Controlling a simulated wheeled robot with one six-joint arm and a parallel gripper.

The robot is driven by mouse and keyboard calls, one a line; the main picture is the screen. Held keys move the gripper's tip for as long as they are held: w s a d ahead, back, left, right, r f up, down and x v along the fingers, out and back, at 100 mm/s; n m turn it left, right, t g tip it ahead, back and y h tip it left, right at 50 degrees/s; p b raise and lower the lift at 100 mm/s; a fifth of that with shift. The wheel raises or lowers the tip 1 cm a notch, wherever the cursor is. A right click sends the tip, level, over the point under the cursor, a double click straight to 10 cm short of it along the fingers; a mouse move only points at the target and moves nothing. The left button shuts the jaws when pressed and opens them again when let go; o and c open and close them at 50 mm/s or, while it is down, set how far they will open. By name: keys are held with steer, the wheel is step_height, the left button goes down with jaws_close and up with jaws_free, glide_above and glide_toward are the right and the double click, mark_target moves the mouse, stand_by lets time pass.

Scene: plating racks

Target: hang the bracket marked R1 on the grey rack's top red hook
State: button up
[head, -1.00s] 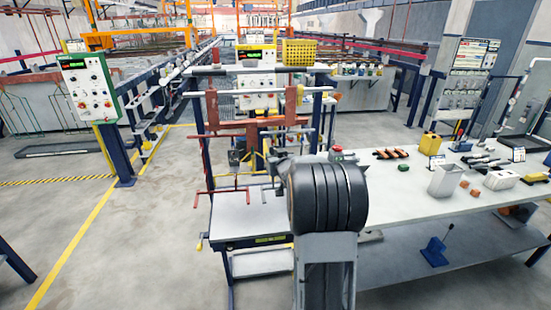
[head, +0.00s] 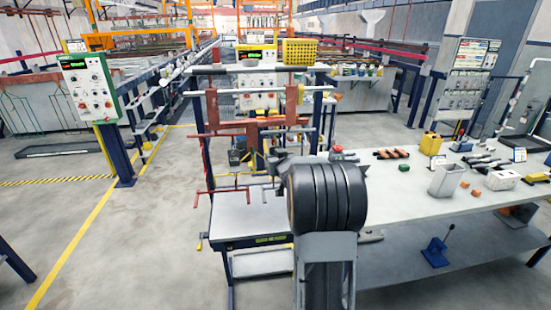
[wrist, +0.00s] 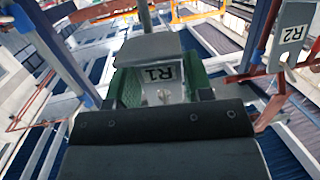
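In the wrist view the bracket marked R1 (wrist: 165,74) sits between the green-sided fingers of my gripper (wrist: 162,88), its label upside down. The gripper looks shut on it. In the head view my black arm joint hides most of the gripper and the bracket. The rack (head: 203,165) stands just beyond my arm, with dark posts, pale crossbars and red parts. Red hooks (head: 222,193) stick out low on its left side. A plate marked R2 (wrist: 291,35) is at the right of the wrist view, beside a red bar. I cannot tell which hook is the top one.
A workbench (head: 400,200) at right holds a yellow container (head: 431,143), a grey bin (head: 446,180) and small parts. A yellow basket (head: 299,51) shows above the rack. A control panel (head: 88,88) stands at left. The floor at left is mostly clear.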

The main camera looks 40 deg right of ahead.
steer(key=o, duration=0.4)
steer(key=shift+o, duration=0.2)
steer(key=shift+s, duration=0.1)
steer(key=b+v, duration=0.2)
steer(key=v, duration=1.2)
steer(key=s+d+f+m+g+h, duration=0.2)
steer(key=s+d+f+g, duration=0.15)
steer(key=f+g, duration=0.2)
steer(key=s+a+f+n+g+y, duration=0.1)
steer(key=s+a, duration=0.4)
steer(key=a, duration=0.8)
steer(key=s+a+f+n+g+y, duration=0.1)
steer(key=s+a+n+g+y, duration=0.3)
steer(key=a, duration=1)
steer(key=shift+s+a+g+y, duration=0.3)
steer(key=shift+s+g+y, duration=0.15)
steer(key=shift+s+y, duration=0.4)
steer(key=shift+s, duration=0.15)
